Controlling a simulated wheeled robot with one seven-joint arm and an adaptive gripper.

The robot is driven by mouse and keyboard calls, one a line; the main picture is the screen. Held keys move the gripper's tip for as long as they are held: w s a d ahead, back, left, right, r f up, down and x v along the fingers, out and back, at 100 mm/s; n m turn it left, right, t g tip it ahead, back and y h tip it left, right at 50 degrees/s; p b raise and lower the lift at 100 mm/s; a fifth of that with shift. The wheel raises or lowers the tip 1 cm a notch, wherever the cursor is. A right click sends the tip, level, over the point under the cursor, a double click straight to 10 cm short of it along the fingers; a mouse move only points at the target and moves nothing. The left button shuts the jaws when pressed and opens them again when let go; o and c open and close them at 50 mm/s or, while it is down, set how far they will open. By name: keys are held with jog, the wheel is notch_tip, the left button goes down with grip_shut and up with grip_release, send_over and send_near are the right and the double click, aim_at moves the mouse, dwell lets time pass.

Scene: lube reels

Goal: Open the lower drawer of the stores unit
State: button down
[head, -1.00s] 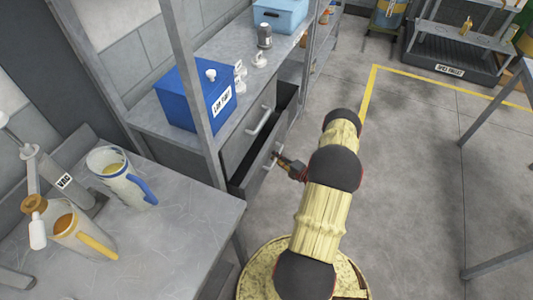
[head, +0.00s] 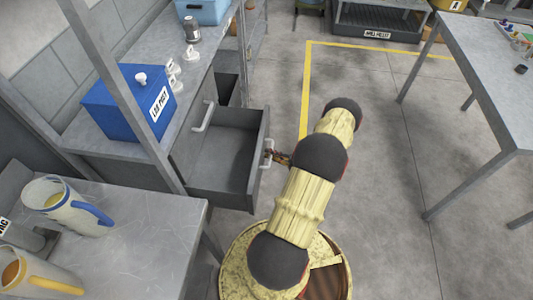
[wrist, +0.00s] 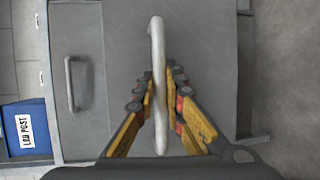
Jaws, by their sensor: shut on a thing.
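The lower drawer (head: 225,199) of the grey stores unit (head: 187,150) stands well out from the unit, and its bare grey inside shows. Its pale bar handle (head: 267,152) is on the front panel. In the wrist view this handle (wrist: 158,40) runs upright between my fingers. My gripper (head: 280,157) is shut on the handle; in the wrist view its yellow fingers (wrist: 160,88) lie on both sides of the bar. The upper drawer, with its own handle (head: 204,116), is shut. My arm hides part of the floor beside the drawer.
A blue labelled box (head: 112,110) and small white items stand on the unit's top. A workbench (head: 130,235) with jugs (head: 70,210) is at the near left. A grey table (head: 495,85) stands at the right. The floor between drawer and table is mostly clear.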

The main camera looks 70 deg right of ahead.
jog(key=c, duration=1.8)
grip_release()
jog(key=shift+c, duration=0.2)
jog(key=v, duration=1.2)
jog(key=shift+d+f, duration=0.1)
